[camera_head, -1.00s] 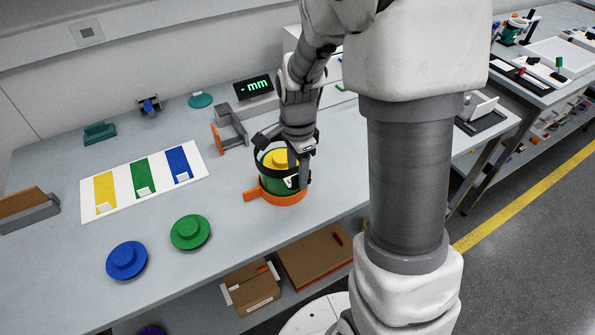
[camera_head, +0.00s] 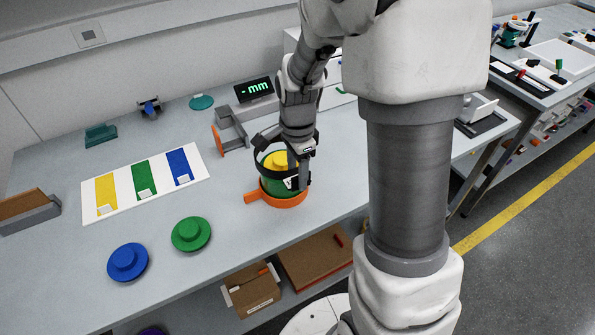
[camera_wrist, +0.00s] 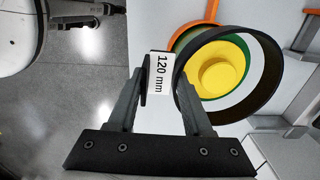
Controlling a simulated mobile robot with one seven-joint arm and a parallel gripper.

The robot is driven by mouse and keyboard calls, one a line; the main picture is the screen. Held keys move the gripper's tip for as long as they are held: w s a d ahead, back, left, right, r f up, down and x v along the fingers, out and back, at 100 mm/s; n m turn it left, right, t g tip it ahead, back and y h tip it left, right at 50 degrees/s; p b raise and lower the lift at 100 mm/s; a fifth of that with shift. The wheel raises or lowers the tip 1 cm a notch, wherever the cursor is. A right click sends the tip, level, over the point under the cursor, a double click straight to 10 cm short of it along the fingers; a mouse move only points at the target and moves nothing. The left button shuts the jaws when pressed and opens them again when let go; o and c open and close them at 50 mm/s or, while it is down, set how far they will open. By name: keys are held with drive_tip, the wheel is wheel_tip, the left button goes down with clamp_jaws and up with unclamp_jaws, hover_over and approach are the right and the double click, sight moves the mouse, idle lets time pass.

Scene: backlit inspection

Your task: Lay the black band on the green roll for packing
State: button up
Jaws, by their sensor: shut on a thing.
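The green roll (camera_head: 270,187) stands in an orange holder (camera_head: 285,201) with a side handle, near the table's front edge. Its yellow top (camera_head: 283,158) also shows in the wrist view (camera_wrist: 220,66). My gripper (camera_head: 292,178) is shut on the black band at its white "120 mm" label (camera_wrist: 163,72). The black band (camera_head: 258,163) is an open ring around the yellow top in the head view. In the wrist view the band (camera_wrist: 279,78) looks nearer than the green roll (camera_wrist: 184,41) and off-centre from it. I cannot tell whether they touch.
A blue disc (camera_head: 128,262) and a green disc (camera_head: 191,234) lie at the front left. Behind them is a white board (camera_head: 121,187) with yellow, green and blue stripes. A grey stand (camera_head: 232,131) and an "mm" display (camera_head: 254,90) are behind the holder.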

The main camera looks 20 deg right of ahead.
drive_tip(key=shift+f, duration=0.2)
drive_tip(key=shift+f+b, duration=1.1)
drive_tip(key=shift+f, duration=0.15)
drive_tip(key=shift+r, duration=0.25)
drive_tip(key=shift+d, duration=0.15)
idle(0.5)
drive_tip(key=shift+f, duration=0.25)
idle(0.4)
drive_tip(key=shift+r+p, duration=0.25)
drive_tip(key=shift+p, duration=0.1)
idle(0.3)
drive_tip(key=o, duration=1.2)
drive_tip(key=shift+r, duration=0.1)
